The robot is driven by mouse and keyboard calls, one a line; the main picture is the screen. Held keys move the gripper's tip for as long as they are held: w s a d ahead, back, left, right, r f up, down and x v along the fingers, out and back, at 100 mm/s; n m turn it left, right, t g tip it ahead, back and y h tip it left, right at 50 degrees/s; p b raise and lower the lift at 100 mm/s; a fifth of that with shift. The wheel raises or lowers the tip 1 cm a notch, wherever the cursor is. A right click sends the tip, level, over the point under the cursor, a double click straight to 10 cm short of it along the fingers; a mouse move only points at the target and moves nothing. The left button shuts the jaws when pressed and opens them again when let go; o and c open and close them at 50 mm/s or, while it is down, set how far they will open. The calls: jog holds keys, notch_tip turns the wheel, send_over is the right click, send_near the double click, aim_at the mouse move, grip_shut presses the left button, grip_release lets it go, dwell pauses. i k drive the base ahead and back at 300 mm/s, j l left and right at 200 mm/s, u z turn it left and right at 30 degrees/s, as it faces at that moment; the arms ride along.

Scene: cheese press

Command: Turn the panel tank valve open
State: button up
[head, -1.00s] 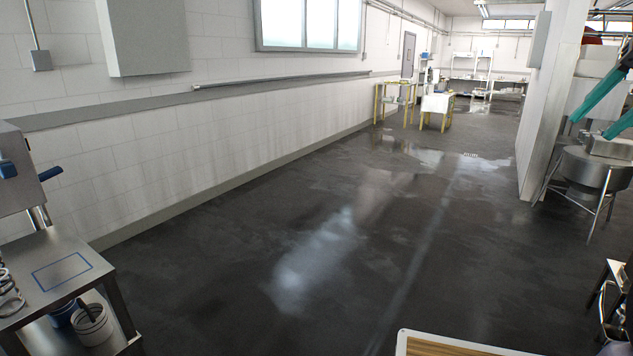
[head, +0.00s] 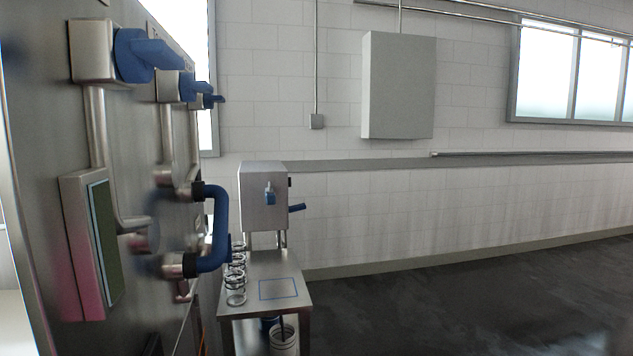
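A steel panel (head: 40,130) stands close at the left of the head view, seen at a steep angle. Several valves with blue handles sit along its upper part. The nearest valve handle (head: 145,52) is large and points right; a second one (head: 190,86) and a smaller one behind it follow farther back. Steel pipes run down from them. My gripper is not in view.
The dark floor (head: 480,290) at the right is clear.

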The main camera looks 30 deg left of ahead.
aim_at(208, 99)
jog(key=i+u, duration=0.15)
jog(key=u, duration=0.25)
jog(key=i+u, duration=0.15)
jog(key=u, duration=0.3)
jog(key=i+u, duration=0.15)
jog(key=u, duration=0.25)
jog(key=i+l+u, duration=0.1)
jog(key=u, duration=0.35)
jog(key=i+l+u, duration=0.15)
jog(key=u, duration=0.25)
